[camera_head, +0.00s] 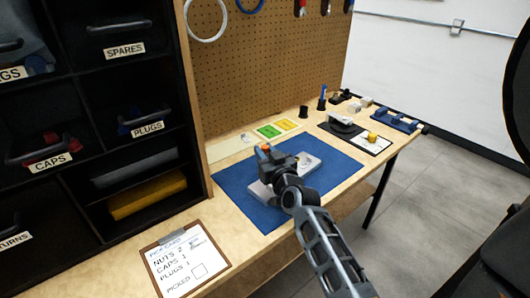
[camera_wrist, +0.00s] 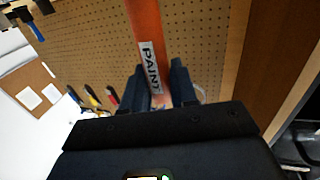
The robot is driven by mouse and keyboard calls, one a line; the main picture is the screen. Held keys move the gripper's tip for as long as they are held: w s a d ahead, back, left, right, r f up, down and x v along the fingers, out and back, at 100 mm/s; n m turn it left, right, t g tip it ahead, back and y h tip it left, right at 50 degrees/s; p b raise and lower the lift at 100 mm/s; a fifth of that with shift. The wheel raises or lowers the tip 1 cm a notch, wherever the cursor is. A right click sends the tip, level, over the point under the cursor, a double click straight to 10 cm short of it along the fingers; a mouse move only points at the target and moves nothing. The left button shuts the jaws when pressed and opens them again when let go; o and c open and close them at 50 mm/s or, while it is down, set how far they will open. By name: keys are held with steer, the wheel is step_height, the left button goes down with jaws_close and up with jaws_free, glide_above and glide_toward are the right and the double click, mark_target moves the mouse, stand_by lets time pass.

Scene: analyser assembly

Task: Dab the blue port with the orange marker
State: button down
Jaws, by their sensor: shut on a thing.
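My gripper (camera_head: 268,158) is over the blue mat on the bench, shut on the orange marker (camera_head: 264,147). In the wrist view the marker (camera_wrist: 145,25), labelled PAINT, stands between the two dark fingers (camera_wrist: 158,88) and runs up out of the frame. A light grey plate-like part (camera_head: 309,163) lies on the blue mat, partly hidden behind and under my gripper. I cannot make out the blue port in either view; my gripper and arm cover part of the grey part. Whether the marker touches anything is hidden.
The blue mat (camera_head: 336,170) has bare room around the part. A clipboard with a pick card (camera_head: 188,262) lies front left. Drawers (camera_head: 127,168) rise at the left.

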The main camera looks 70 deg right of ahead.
steer(key=shift+f, duration=0.1)
step_height(320, 180, up, 7)
steer(key=p, duration=0.7)
steer(key=shift+d, duration=0.15)
stand_by(0.6)
